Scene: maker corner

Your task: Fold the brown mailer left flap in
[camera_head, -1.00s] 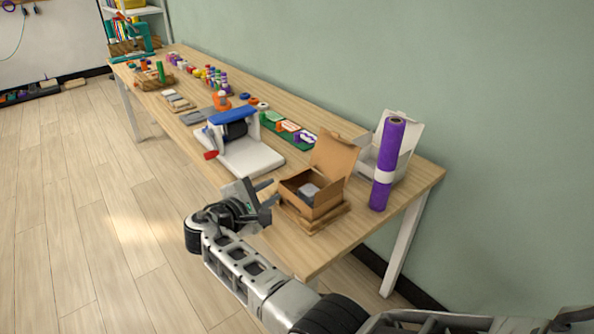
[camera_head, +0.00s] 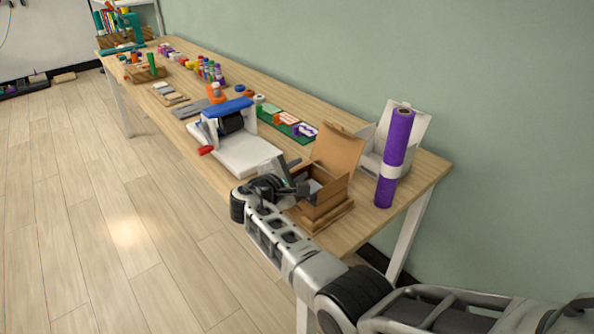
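The brown mailer (camera_head: 326,208) is an open cardboard box near the right end of the table, with its lid (camera_head: 338,152) standing up at the back. A pale item (camera_head: 314,186) shows inside it. My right gripper (camera_head: 299,178) is at the mailer's left side, its fingers apart with nothing seen between them. The fingers overlap the left wall and left flap area in the picture, so that flap is largely hidden, and I cannot tell whether they touch it. My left gripper is not in view.
The mailer sits on flat brown cardboard (camera_head: 334,222). A purple roll (camera_head: 394,160) stands to its right, before an open white box (camera_head: 371,165). A white device with a blue top (camera_head: 236,110) is to the left.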

